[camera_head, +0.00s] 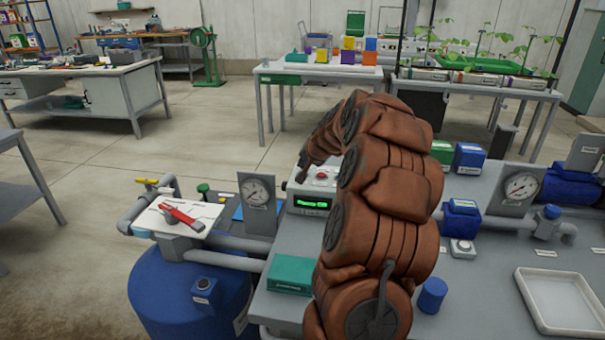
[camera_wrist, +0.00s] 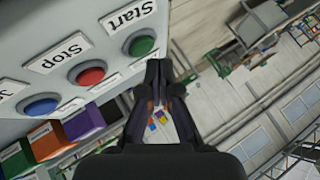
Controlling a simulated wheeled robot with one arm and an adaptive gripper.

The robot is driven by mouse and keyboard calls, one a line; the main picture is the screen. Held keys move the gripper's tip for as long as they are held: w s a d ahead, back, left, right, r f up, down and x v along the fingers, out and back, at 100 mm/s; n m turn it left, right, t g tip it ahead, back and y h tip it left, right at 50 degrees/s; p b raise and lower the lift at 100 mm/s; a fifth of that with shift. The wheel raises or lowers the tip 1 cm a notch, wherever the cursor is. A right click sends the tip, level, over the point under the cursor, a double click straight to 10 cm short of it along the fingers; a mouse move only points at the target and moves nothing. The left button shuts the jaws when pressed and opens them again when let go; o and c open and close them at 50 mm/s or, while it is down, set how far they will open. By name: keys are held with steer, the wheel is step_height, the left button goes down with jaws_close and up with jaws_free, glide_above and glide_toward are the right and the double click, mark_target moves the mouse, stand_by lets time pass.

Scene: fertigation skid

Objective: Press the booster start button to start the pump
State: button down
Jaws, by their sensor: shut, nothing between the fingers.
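In the wrist view, the green button (camera_wrist: 140,45) with the "Start" label (camera_wrist: 128,15) sits on a light grey panel (camera_wrist: 40,25). The red button (camera_wrist: 87,73) labelled "Stop" is beside it. My gripper (camera_wrist: 158,66) is shut and empty, its tips just to the right of and below the green button in the picture. They look close to the panel; I cannot tell the exact gap, and no contact shows. In the head view, the control box (camera_head: 302,208) with a lit green display stands behind my brown arm.
A blue button (camera_wrist: 40,106) is on the same panel, its label partly cut off. On the skid, a gauge (camera_head: 257,203) stands left of the box and another gauge (camera_head: 520,186) to the right. A teal box (camera_head: 291,273) and a white tray (camera_head: 563,302) lie nearer.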

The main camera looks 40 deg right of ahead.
stand_by(0.7)
steer(key=shift+f, duration=0.45)
steer(key=shift+f+b, duration=0.35)
steer(key=shift+b, duration=0.1)
stand_by(0.6)
steer(key=shift+r+p, duration=0.35)
steer(key=shift+r, duration=0.45)
steer(key=shift+r, duration=0.1)
steer(key=shift+r+p, duration=1.1)
steer(key=shift+r, duration=1.3)
steer(key=shift+a, duration=0.15)
